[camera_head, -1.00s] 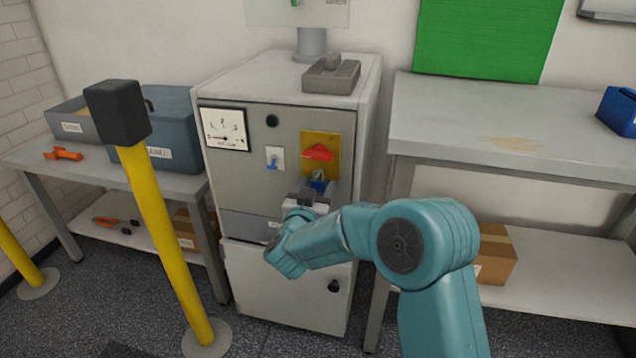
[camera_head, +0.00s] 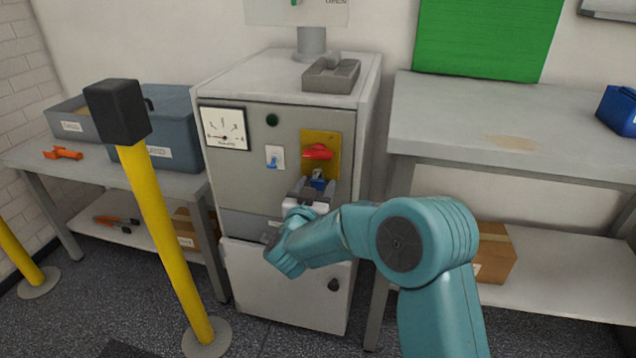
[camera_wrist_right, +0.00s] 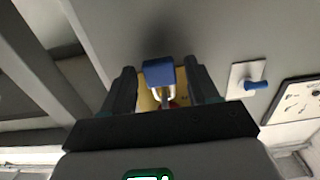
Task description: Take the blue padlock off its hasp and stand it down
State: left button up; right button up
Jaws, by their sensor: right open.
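The blue padlock (camera_head: 318,184) hangs at the lower part of the yellow plate (camera_head: 332,143), below the red switch handle (camera_head: 317,152) on the grey cabinet. In the right wrist view the padlock's blue body (camera_wrist_right: 159,72) and pale shackle show between my two dark fingers. My right gripper (camera_head: 313,186) is open around the padlock, one finger on each side, with a gap on both sides in the wrist view (camera_wrist_right: 162,88). The hasp is mostly hidden behind the padlock and fingers. My left gripper is not in view.
A grey open-topped holder (camera_head: 331,77) stands on the cabinet top (camera_head: 270,75). A yellow post (camera_head: 160,230) stands in front at left. A small blue-levered switch (camera_head: 275,157) is left of the plate.

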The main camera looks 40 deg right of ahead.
jog(key=shift+c, duration=0.3)
jog(key=c, duration=0.8)
jog(key=shift+r, duration=0.15)
jog(key=shift+r+p, duration=0.55)
jog(key=shift+p, duration=0.05)
jog(key=shift+s+a, duration=0.1)
jog(key=v, duration=0.6)
jog(key=shift+s+a+b, duration=0.25)
jog(key=shift+b, duration=0.1)
dwell(0.4)
